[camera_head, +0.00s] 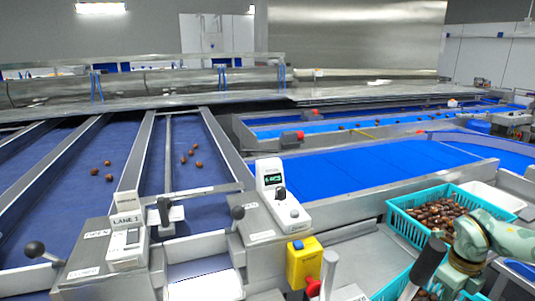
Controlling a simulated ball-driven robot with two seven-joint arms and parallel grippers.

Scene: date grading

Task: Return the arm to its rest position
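Part of my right arm (478,238), pale green with brass-coloured joints, shows at the lower right. It bends down in front of a turquoise crate and partly covers it. No fingers of my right gripper can be made out. My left arm and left gripper are not in view.
A turquoise crate (402,226) full of dates stands at the right, another (385,292) below it. A black-ended handle (429,262) rises beside my arm. A yellow box (304,262), a white control unit (279,196) and levers stand at the front. Blue belts carry a few dates.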

